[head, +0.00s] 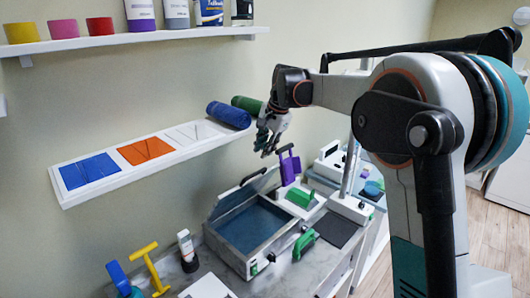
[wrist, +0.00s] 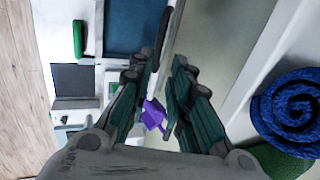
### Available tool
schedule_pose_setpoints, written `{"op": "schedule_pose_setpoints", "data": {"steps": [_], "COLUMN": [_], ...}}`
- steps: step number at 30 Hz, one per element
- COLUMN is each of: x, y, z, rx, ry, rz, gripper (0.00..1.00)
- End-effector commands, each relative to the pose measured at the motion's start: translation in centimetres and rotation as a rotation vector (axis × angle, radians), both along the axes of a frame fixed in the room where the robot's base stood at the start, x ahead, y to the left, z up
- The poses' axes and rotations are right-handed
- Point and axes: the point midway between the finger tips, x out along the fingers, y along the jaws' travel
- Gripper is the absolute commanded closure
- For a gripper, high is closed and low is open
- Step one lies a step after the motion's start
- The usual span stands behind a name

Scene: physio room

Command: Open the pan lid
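The pan (head: 255,228) is a grey box with a blue inside, standing on the counter by the wall. Its lid (head: 240,194) is raised along the wall side, tilted up, and the blue inside shows. The lid has a dark handle (head: 252,177). In the wrist view the lid (wrist: 172,32) shows nearly edge-on beside the blue inside of the pan (wrist: 128,28). My gripper (head: 267,146) is above and behind the lid, near the shelf end. In the wrist view its fingers (wrist: 160,88) are spread, with nothing held between them.
A purple tool (head: 289,167) stands just below my gripper. A wall shelf (head: 135,168) with a blue roll (head: 228,114) and a green roll (head: 246,104) is close to my gripper. Green-handled items (head: 304,243) stand right of the pan. Bottles and yellow and blue tools are left.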

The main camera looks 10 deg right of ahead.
Motion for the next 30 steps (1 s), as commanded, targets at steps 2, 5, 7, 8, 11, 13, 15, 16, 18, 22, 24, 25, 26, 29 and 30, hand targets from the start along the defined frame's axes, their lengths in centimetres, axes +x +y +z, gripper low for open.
{"op": "schedule_pose_setpoints", "data": {"steps": [2, 5, 7, 8, 11, 13, 15, 16, 18, 22, 24, 25, 26, 29, 30], "x": [-0.1, -0.6, -1.2, -1.5, -3.1, -4.4, -5.9, -6.5, -7.7, -9.4, -9.8, -9.9, -9.9, -9.3, -8.9], "y": [-0.5, -1.4, -2.3, -2.7, -4.2, -5.2, -6.2, -6.6, -7.3, -8.2, -8.4, -8.4, -8.4, -7.9, -7.7], "z": [-0.9, -3.1, -5.1, -5.8, -8.1, -9.2, -9.9, -10.1, -10.4, -10.5, -10.5, -10.5, -10.5, -10.8, -11.1], "rx": [0.04, 0.158, 0.284, 0.345, 0.563, 0.714, 0.856, 0.912, 1.026, 1.17, 1.208, 1.218, 1.223, 1.228, 1.226], "ry": [-0.003, -0.007, -0.007, -0.006, 0.009, 0.027, 0.049, 0.06, 0.084, 0.12, 0.132, 0.134, 0.136, 0.138, 0.138], "rz": [-0.049, -0.185, -0.325, -0.391, -0.615, -0.761, -0.889, -0.938, -1.032, -1.143, -1.169, -1.177, -1.18, -1.181, -1.181], "gripper": [1.0, 1.0, 1.0, 1.0, 1.0, 1.0, 1.0, 1.0, 1.0, 1.0, 1.0, 1.0, 1.0, 1.0, 1.0]}}
